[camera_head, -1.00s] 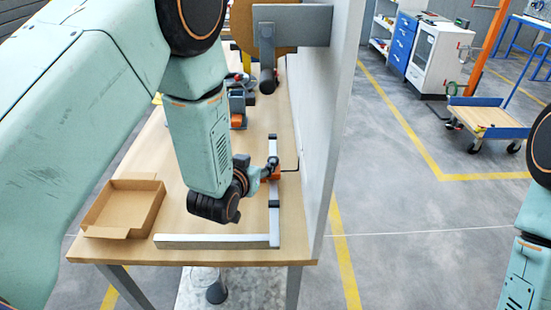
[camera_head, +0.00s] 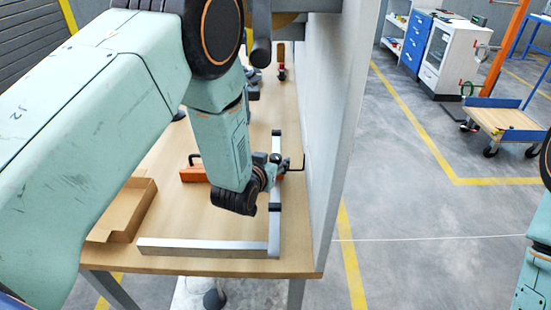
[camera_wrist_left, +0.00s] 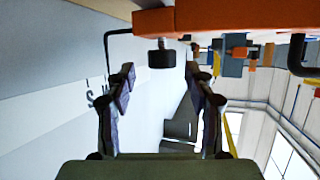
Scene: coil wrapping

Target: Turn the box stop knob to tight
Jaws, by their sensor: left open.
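The box stop is an orange block with a black knob (camera_wrist_left: 160,56) under it, seen at the top of the left wrist view. A thin bent black rod stands out from the block beside the knob. In the head view the stop (camera_head: 283,169) shows only in part behind my left gripper (camera_head: 270,172), on the grey metal rail (camera_head: 274,235) along the table's right side. The left wrist view shows my left gripper (camera_wrist_left: 160,88) open, its two fingers apart, with the knob between or just beyond the fingertips; contact cannot be told. My right gripper is out of view.
A grey upright panel (camera_head: 335,120) stands close along the table's right edge, beside my left gripper. An open cardboard box (camera_head: 130,205) lies at the left, partly hidden by my left arm.

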